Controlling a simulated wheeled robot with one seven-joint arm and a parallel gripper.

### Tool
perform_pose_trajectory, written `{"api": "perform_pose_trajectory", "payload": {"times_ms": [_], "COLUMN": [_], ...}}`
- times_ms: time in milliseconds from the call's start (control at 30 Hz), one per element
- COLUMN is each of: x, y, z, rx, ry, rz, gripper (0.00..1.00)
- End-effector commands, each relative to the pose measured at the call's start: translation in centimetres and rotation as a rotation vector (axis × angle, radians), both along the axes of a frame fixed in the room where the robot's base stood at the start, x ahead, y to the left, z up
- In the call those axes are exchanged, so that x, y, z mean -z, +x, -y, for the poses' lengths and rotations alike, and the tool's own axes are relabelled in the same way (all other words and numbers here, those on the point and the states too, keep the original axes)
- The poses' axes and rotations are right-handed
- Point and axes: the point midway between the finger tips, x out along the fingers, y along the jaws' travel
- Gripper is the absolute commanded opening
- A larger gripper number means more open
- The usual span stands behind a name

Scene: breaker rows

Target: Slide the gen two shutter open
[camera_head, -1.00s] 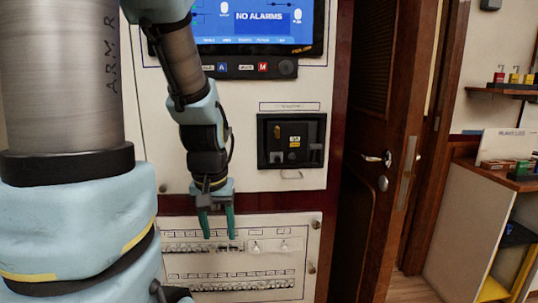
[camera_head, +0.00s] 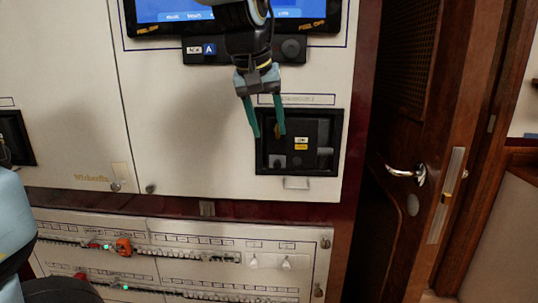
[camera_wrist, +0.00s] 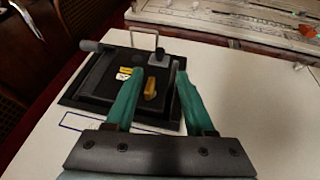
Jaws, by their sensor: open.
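A black recessed unit (camera_head: 318,165) is set in the white panel, below the screen. It has a brass knob (camera_head: 277,131) on its left side and small white and yellow labels. The wrist view also shows the unit (camera_wrist: 97,80) and the knob (camera_wrist: 151,88). No readable lettering marks a gen two shutter, so I cannot tell which part it is. My gripper (camera_head: 267,133) is open and empty, its teal fingers pointing down in front of the unit's left part. In the wrist view, the fingers (camera_wrist: 160,78) appear on either side of the knob; contact cannot be told.
A wire handle (camera_head: 296,183) sticks out below the unit. Breaker rows (camera_head: 190,252) with an orange piece (camera_head: 123,247) run along the lower panel. A screen (camera_head: 170,12) is above. A wooden door (camera_head: 400,225) with a metal handle (camera_head: 406,173) stands at right.

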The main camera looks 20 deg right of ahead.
Motion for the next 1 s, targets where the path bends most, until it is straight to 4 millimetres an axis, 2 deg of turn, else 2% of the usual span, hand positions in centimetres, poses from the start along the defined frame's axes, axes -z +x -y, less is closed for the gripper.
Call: {"api": "perform_pose_trajectory", "payload": {"times_ms": [300,500,633,900,1000], "x": [5.5,7.8,8.5,8.6,8.6], "y": [1.6,2.3,2.5,2.6,2.6], "z": [1.7,2.5,2.7,2.7,2.7], "rx": [0.001,0.001,0.0,0.0,0.001], "ry": [0.005,0.003,0.003,0.001,0.001], "rz": [-0.004,-0.002,-0.001,0.0,0.001], "gripper": [0.54,0.54,0.54,0.54,0.45]}}
